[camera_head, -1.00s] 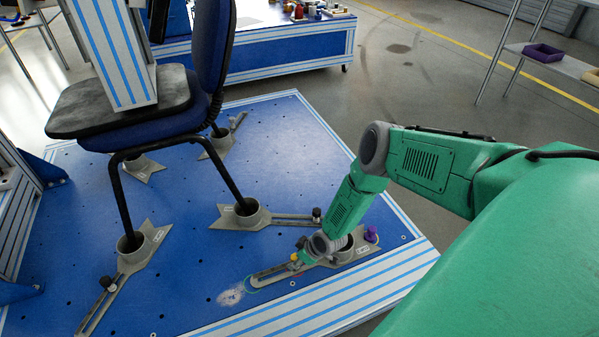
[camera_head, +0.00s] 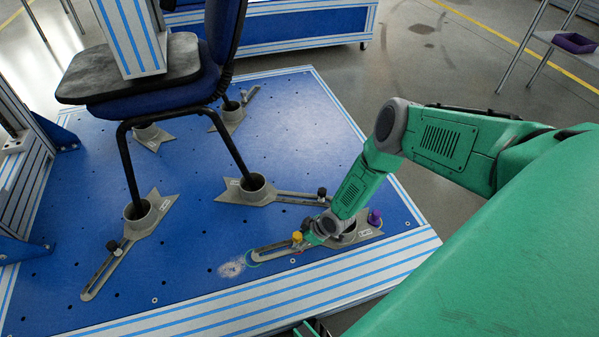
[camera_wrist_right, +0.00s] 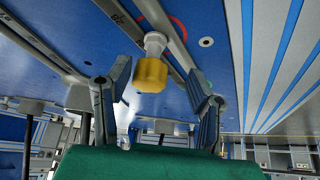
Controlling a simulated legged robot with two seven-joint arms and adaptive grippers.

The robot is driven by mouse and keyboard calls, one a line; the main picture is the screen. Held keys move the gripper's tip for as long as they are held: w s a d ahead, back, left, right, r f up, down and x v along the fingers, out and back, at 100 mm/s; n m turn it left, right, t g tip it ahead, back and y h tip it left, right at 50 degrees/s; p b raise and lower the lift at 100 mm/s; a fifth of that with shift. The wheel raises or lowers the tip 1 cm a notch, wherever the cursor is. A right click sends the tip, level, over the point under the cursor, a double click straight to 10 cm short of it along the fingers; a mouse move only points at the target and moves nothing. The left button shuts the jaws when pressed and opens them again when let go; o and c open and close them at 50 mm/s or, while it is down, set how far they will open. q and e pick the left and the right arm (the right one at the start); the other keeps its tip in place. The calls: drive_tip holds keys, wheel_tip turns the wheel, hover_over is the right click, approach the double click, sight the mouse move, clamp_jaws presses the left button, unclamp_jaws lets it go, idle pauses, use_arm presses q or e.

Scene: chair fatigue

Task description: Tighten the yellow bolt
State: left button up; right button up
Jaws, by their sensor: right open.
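The yellow bolt (camera_head: 297,237) stands on the slotted arm of the grey foot clamp (camera_head: 272,251) at the front right of the blue platform. In the right wrist view the yellow bolt head (camera_wrist_right: 151,75) sits on a pale shank, between the two spread fingers of my right gripper (camera_wrist_right: 159,70). The fingers are apart, with a gap on both sides of the bolt. In the head view my right gripper (camera_head: 310,234) is just right of the bolt, partly hidden by its own wrist. My left gripper cannot be made out.
A purple bolt (camera_head: 374,218) stands at the other end of the same clamp. A striped rail (camera_head: 240,297) runs along the front edge.

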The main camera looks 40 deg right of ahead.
drive_tip(key=shift+c, duration=0.4)
drive_tip(key=shift+s, duration=0.1)
drive_tip(key=c, duration=1)
drive_tip(key=shift+s+a+p, duration=0.15)
drive_tip(key=shift+a+p, duration=0.1)
drive_tip(key=shift+p, duration=0.15)
drive_tip(key=shift+s+a+m+p, duration=0.15)
drive_tip(key=shift+m+p, duration=0.45)
drive_tip(key=shift+m, duration=0.1)
drive_tip(key=shift+s+a+m+t+h+p, duration=0.1)
drive_tip(key=shift+m+t+h+p, duration=0.2)
drive_tip(key=shift+m+h+p, duration=0.4)
drive_tip(key=shift+f+m, duration=0.2)
drive_tip(key=shift+m, duration=0.4)
drive_tip(key=o, duration=1.1)
drive_tip(key=shift+w+r, duration=0.1)
drive_tip(key=shift+w, duration=0.1)
